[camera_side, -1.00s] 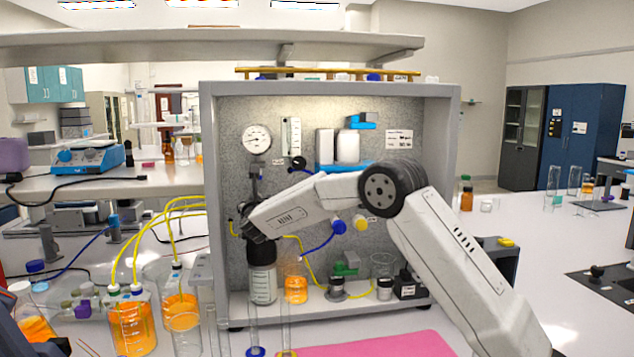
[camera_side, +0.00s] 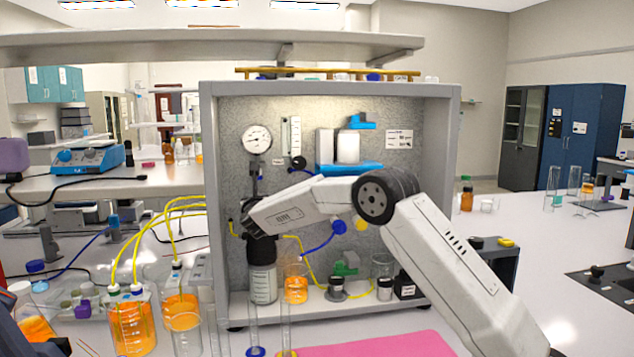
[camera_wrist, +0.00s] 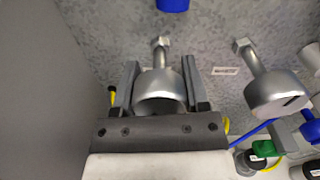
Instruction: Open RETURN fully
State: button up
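In the wrist view a silver-grey round knob (camera_wrist: 160,88) on a short stem sits between the two fingers of my gripper (camera_wrist: 160,80). The fingers lie close along its left and right sides; I cannot tell whether they touch it. A second similar knob (camera_wrist: 276,92) stands to the right, clear of my gripper. A small white label (camera_wrist: 225,71) is on the panel between them; its text is too small to read, so I cannot tell which knob is RETURN. In the side view my gripper (camera_side: 258,233) is at the panel's lower left, and my arm hides the knobs.
A grey cabinet wall (camera_wrist: 45,90) rises close to the left of my gripper. A pressure gauge (camera_side: 257,139) is above. A dark-capped bottle (camera_side: 263,284) and an orange-filled beaker (camera_side: 296,288) stand below. A blue tube (camera_side: 322,243) and a yellow tube (camera_side: 305,262) run nearby.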

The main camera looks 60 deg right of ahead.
grip_shut()
jog(key=shift+n, duration=0.3)
jog(key=n, duration=0.3)
jog(key=shift+n, duration=2)
jog(key=o, duration=1.1)
grip_release()
jog(key=shift+o, duration=0.2)
